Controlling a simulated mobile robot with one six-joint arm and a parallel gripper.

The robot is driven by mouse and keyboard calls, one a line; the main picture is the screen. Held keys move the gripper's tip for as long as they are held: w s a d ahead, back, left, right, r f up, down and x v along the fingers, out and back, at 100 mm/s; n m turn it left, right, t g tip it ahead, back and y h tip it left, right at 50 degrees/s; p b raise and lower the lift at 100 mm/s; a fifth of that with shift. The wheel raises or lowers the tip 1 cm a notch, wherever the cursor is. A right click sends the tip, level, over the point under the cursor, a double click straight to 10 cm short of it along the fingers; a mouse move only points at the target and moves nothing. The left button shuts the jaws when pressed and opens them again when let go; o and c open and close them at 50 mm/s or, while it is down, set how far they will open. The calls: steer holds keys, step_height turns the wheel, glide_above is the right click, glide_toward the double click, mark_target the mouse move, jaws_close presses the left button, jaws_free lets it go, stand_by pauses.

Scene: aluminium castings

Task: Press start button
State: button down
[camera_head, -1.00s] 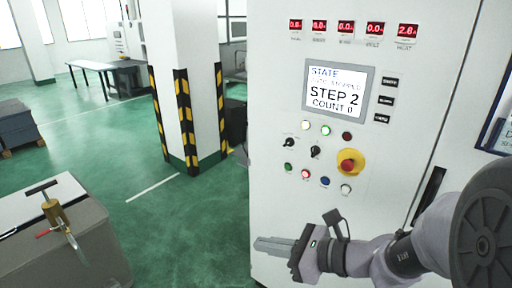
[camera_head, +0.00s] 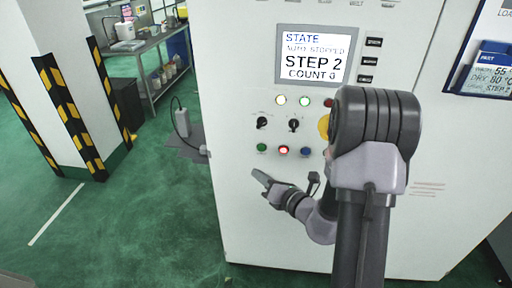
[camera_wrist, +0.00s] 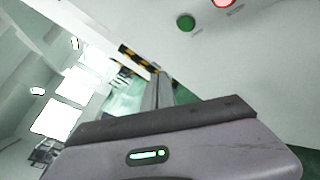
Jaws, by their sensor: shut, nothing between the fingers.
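The control cabinet's panel has a lower row of buttons: a green button (camera_head: 262,147), a lit red button (camera_head: 283,149) and a blue button (camera_head: 305,151). Their labels are too small to read, so I cannot tell which is marked start. My gripper (camera_head: 257,174) is shut and empty, just below the green button in the picture and apparently apart from it. In the wrist view, my shut fingers (camera_wrist: 158,88) point past the green button (camera_wrist: 186,22), with the red button (camera_wrist: 222,3) at the top edge. My arm partly hides a yellow-ringed stop button (camera_head: 323,127).
A screen (camera_head: 311,54) reads STEP 2, COUNT 0. Above the lower buttons are two black knobs (camera_head: 262,123) and an upper row of lamps or buttons (camera_head: 305,101). A striped pillar (camera_head: 70,120) stands left, with open green floor between.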

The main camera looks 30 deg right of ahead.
mark_target(262, 148)
steer(key=shift+w+d+p, duration=0.35)
steer(key=shift+w+d, duration=0.45)
steer(key=shift+w, duration=0.45)
steer(key=shift+w+d+p, duration=0.3)
steer(key=shift+w+d, duration=0.5)
steer(key=shift+w, duration=0.4)
steer(key=shift+w+d+p, duration=0.35)
steer(key=shift+w+d, duration=0.45)
steer(key=shift+w, duration=0.45)
steer(key=shift+w+d, duration=0.25)
steer(key=shift+w, duration=0.05)
